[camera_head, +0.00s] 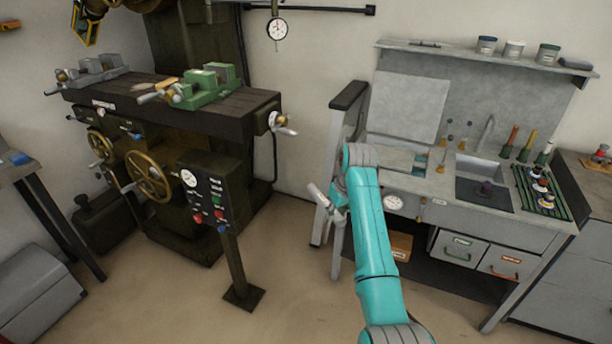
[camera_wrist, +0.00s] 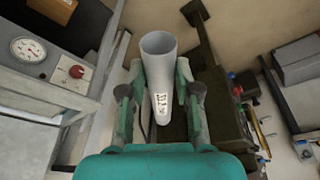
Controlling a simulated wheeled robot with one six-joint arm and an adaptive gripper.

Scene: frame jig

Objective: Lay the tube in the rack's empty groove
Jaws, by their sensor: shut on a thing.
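My gripper (camera_wrist: 158,92) is shut on a pale grey hollow tube (camera_wrist: 160,62). In the wrist view the tube stands out between the two fingers, its round open end toward the top of the picture, with a small white printed label on its side. In the head view the tube (camera_head: 322,199) is held tilted in the air, left of the grey workbench (camera_head: 480,218); the fingers there are small and partly hidden by my arm.
A dark slatted panel (camera_head: 559,209) with several round-topped pieces lies at the bench's right, beside the sink (camera_head: 484,184). A milling machine (camera_head: 175,110) with vises stands at left, its control pedestal (camera_head: 232,255) in front. Open floor lies between machine and bench.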

